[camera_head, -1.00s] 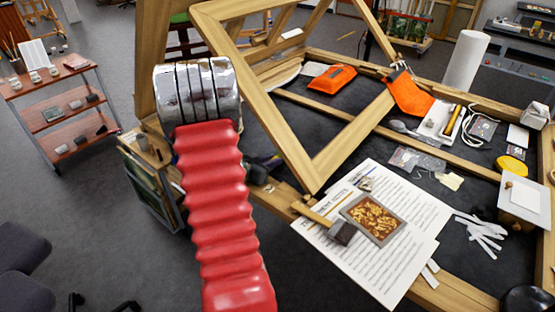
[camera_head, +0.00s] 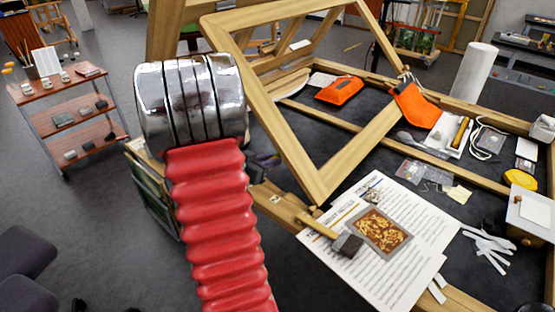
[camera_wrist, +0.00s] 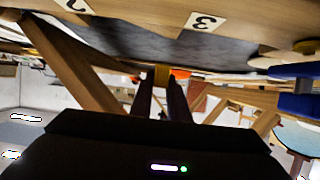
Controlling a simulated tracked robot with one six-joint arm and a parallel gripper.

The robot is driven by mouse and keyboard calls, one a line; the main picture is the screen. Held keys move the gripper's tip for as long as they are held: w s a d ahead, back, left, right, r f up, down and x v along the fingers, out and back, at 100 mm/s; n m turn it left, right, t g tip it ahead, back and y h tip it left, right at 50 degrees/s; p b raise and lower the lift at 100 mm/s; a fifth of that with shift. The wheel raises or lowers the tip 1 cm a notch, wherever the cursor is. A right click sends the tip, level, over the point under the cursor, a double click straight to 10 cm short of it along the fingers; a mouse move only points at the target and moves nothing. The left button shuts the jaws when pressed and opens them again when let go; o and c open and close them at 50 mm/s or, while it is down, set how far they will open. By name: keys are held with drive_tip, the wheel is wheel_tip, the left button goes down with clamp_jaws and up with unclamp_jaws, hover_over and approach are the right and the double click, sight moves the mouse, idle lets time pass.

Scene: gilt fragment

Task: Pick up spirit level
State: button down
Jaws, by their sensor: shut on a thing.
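My gripper (camera_wrist: 161,88) shows in the wrist view as two dark fingers, shut on a small yellow thing at their tips. I take this thing to be the spirit level (camera_wrist: 161,74); only a short part of it shows, and the rest is hidden. In the head view my red and chrome arm covers most of the gripper, and I cannot make out the held thing there.
A wooden frame (camera_head: 318,180) leans over the bench beside my arm. A printed sheet (camera_head: 338,262) with a gilt fragment (camera_head: 381,229) and a hammer (camera_head: 347,244) lie at the front. An orange pouch (camera_head: 340,91) lies behind. A shelf cart (camera_head: 66,110) stands left.

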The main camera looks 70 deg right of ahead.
drive_tip(key=w+a, duration=0.2)
drive_tip(key=a, duration=0.4)
drive_tip(key=w+a, duration=0.3)
drive_tip(key=a, duration=0.4)
drive_tip(key=shift+w, duration=0.3)
idle(0.3)
drive_tip(key=w+r+n+t, duration=0.2)
drive_tip(key=w+r+t, duration=0.15)
drive_tip(key=w, duration=0.55)
drive_tip(key=w+a+r+n+t, duration=0.2)
drive_tip(key=w+a+n+t, duration=0.15)
drive_tip(key=w+a, duration=0.4)
drive_tip(key=w+a+r+n+t, duration=0.2)
drive_tip(key=w+a+n+t, duration=0.15)
drive_tip(key=w, duration=0.75)
drive_tip(key=w+a+r+n+t+y, duration=0.1)
drive_tip(key=w+a+n+t+y, duration=0.1)
drive_tip(key=a, duration=0.8)
drive_tip(key=w+a+r+n+t+y, duration=0.2)
drive_tip(key=w+a, duration=0.5)
drive_tip(key=a, duration=0.4)
drive_tip(key=w+a+r+n+t+y, duration=0.1)
drive_tip(key=w+a+n+t+y, duration=0.2)
drive_tip(key=a+n, duration=0.3)
drive_tip(key=w+a+y, duration=0.1)
drive_tip(key=a, duration=0.4)
drive_tip(key=shift+w+a+r+t+y, duration=0.2)
drive_tip(key=shift+t+y, duration=0.1)
drive_tip(key=shift+t, duration=0.05)
